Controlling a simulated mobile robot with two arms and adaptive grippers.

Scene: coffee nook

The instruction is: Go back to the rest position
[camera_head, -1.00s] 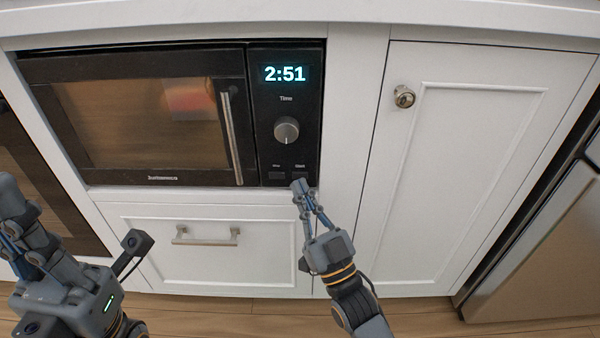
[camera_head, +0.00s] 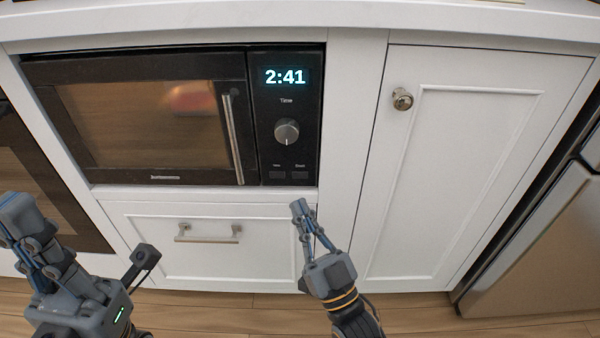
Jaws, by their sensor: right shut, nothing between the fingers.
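My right gripper (camera_head: 300,206) is shut and empty. Its fingertips are below the button panel of the black microwave (camera_head: 150,120), in front of the white cabinet front, and apart from the buttons. My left gripper (camera_head: 18,208) is at the lower left, in front of the cabinets; its fingers point up and left, and I cannot tell from this angle whether they are open. The microwave door is shut and its display (camera_head: 285,77) reads 2:41. A blurred reddish shape shows behind the door glass.
A white drawer (camera_head: 215,265) with a metal handle (camera_head: 208,234) is below the microwave. A white cabinet door (camera_head: 460,180) with a round knob (camera_head: 402,99) is to its right. A steel appliance (camera_head: 530,245) stands at the far right. The wooden floor in front is clear.

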